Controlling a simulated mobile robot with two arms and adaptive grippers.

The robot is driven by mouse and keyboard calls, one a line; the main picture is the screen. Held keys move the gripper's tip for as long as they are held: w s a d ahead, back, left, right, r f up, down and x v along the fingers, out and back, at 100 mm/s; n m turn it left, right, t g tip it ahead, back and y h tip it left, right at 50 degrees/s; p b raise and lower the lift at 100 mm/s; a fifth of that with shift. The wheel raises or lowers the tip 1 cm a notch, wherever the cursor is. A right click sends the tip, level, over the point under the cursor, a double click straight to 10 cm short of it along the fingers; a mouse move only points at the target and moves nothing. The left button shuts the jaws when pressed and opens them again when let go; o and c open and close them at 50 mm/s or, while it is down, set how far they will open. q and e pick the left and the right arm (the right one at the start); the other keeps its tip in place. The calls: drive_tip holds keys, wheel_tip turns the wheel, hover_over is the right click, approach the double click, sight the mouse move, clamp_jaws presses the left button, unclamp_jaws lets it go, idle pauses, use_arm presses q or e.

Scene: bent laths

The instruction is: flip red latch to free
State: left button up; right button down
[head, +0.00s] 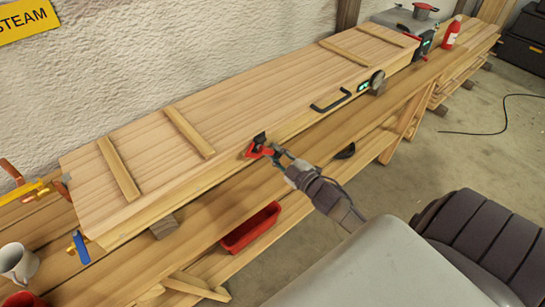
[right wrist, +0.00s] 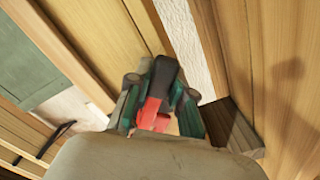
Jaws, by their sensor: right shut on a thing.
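The red latch (head: 256,150) sits on the front edge of the long wooden box (head: 250,100), with a dark piece at its top. My right gripper (head: 276,152) reaches it from the front right and is shut on it. In the right wrist view the red latch (right wrist: 154,112) with its dark upper part lies between the two green-grey fingers of my right gripper (right wrist: 160,105). The fingers hide part of the latch, so its exact angle is hard to tell. My left gripper is not in view.
A red tray (head: 250,227) lies below the bench front. A mug (head: 17,262) and a blue tool (head: 81,246) are at the left. Floor at right is mostly clear.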

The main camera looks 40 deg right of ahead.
sight(273, 138)
drive_tip(key=n, duration=0.1)
drive_tip(key=d+r+n, duration=0.1)
drive_tip(key=n, duration=0.1)
drive_tip(key=shift+r+n, duration=0.25)
drive_tip(key=shift+n, duration=0.05)
drive_tip(key=shift+d+r+n, duration=0.15)
drive_tip(key=shift+r+n, duration=0.2)
drive_tip(key=shift+n, duration=0.4)
drive_tip(key=shift+d+r+n, duration=0.1)
drive_tip(key=shift+r+n, duration=0.25)
drive_tip(key=shift+n, duration=0.4)
drive_tip(key=shift+w, duration=0.1)
drive_tip(key=c, duration=1)
unclamp_jaws()
drive_tip(key=s, duration=1.2)
drive_tip(key=shift+d, duration=0.45)
